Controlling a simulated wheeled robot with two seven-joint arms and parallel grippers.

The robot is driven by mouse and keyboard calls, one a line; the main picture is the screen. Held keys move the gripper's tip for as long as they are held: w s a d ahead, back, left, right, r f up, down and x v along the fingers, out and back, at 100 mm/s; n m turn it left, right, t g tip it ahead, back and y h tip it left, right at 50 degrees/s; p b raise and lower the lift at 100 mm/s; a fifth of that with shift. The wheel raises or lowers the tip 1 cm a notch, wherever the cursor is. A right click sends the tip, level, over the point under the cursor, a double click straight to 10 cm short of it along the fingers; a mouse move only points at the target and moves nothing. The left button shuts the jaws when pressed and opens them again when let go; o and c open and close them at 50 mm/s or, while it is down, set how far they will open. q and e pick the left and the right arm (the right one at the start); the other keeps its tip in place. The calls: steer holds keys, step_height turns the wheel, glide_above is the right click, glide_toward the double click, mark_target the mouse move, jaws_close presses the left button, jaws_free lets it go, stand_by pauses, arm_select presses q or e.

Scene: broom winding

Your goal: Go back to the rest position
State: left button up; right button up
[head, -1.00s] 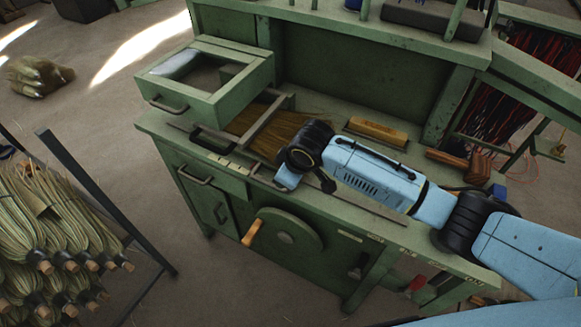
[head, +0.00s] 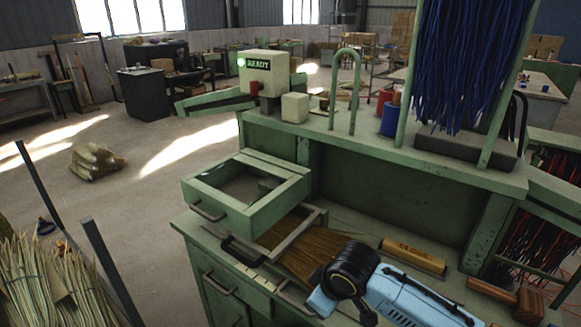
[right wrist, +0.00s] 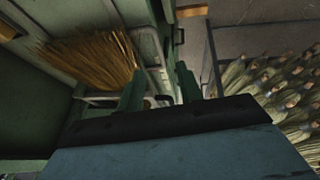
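My right arm (head: 405,295) is light blue with a black wrist joint and reaches in from the lower right over the green workbench (head: 375,195). In the right wrist view, the two fingers of my right gripper (right wrist: 159,78) stand apart, with nothing seen held between them. A bundle of tan broom bristles (head: 312,250) lies on the bench beside the wrist and also shows in the right wrist view (right wrist: 95,55). My left gripper is not in view.
A green open-topped drawer box (head: 238,218) stands on the bench's left. A wooden block (head: 413,257) lies behind the arm. Blue fibres (head: 462,60) hang above the shelf. Broom bundles (head: 45,285) stand at lower left. The floor between is mostly clear.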

steer(key=s+f+m+y, duration=0.1)
steer(key=s+f+m, duration=0.15)
steer(key=s, duration=0.95)
steer(key=s+d+m+g+h, duration=0.1)
steer(key=s+d+m+h, duration=0.35)
steer(key=s+d, duration=1.05)
step_height(320, 180, down, 30)
steer(key=s+a+m+g+y+b, duration=0.1)
steer(key=a+b, duration=0.1)
steer(key=b, duration=0.5)
steer(key=s+d+f+b, duration=0.1)
steer(key=s+f+b, duration=0.1)
steer(key=s+f, duration=0.6)
steer(key=s+d+f+g+b, duration=0.1)
steer(key=s+d+f+b, duration=0.1)
steer(key=s+f, duration=0.7)
step_height(320, 180, down, 6)
steer(key=shift+d+r+b, duration=0.2)
steer(key=shift+r+b, duration=0.05)
steer(key=shift+b, duration=0.6)
steer(key=shift+s, duration=0.1)
